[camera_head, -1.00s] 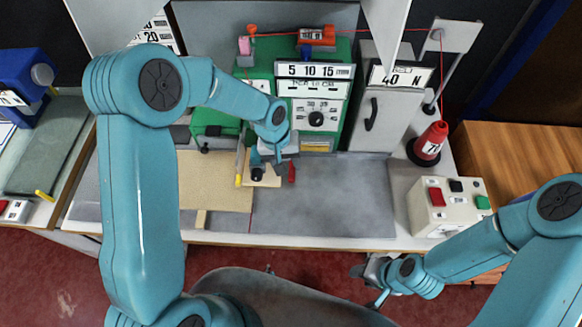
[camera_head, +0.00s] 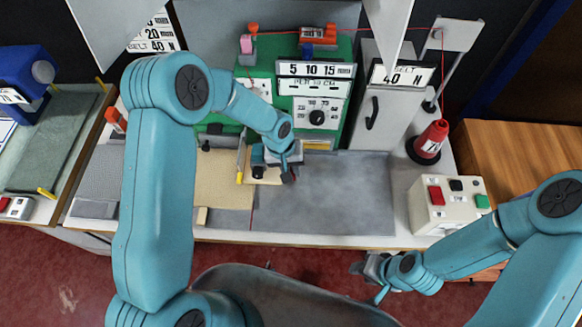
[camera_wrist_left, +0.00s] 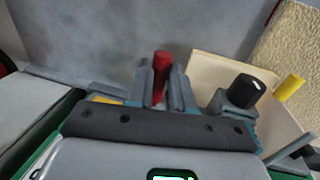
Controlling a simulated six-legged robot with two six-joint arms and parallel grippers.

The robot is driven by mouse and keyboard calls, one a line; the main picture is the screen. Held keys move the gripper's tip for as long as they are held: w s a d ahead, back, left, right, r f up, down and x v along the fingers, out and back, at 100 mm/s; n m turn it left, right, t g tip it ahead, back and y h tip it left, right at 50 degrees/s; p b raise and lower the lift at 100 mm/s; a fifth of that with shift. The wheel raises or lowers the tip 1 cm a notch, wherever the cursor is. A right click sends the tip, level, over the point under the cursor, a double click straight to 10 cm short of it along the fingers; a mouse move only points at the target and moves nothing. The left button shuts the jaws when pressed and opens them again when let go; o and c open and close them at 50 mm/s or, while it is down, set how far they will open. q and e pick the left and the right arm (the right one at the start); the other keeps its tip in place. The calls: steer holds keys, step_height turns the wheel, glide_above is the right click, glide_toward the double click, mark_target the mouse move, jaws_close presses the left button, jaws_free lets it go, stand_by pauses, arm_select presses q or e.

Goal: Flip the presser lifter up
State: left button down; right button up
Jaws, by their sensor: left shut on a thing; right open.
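The red handle (camera_wrist_left: 160,66), which looks like the presser lifter, stands between the grey fingers of my left gripper (camera_wrist_left: 162,88) in the left wrist view. My left gripper is shut on it, with its red top showing past the fingers. In the head view my left gripper (camera_head: 287,174) is low in front of the green machine (camera_head: 318,105), and the handle is mostly hidden by it. My right gripper (camera_head: 370,280) is open and empty, in front of the bench edge at the lower right.
A black knob (camera_wrist_left: 243,90) is close beside my left gripper, with a yellow-tipped rod (camera_wrist_left: 289,88) beyond it. A tan rug piece (camera_head: 222,185) lies left. The grey bench top (camera_head: 335,205) is clear. A button box (camera_head: 445,205) and red thread cone (camera_head: 431,142) stand right.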

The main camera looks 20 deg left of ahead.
arm_select(q)
steer(key=shift+w+r, duration=0.1)
steer(key=shift+r, duration=1.25)
steer(key=c, duration=1.2)
jaws_free()
steer(key=shift+o, duration=0.9)
steer(key=shift+s+r, duration=0.15)
steer(key=shift+s, duration=0.1)
steer(key=shift+w, duration=0.15)
steer(key=shift+w+a, duration=0.1)
step_height(320, 180, up, 16)
steer(key=s+a+b, duration=0.1)
steer(key=a+b, duration=0.1)
steer(key=a, duration=0.1)
steer(key=shift+s, duration=0.15)
steer(key=shift+d, duration=0.1)
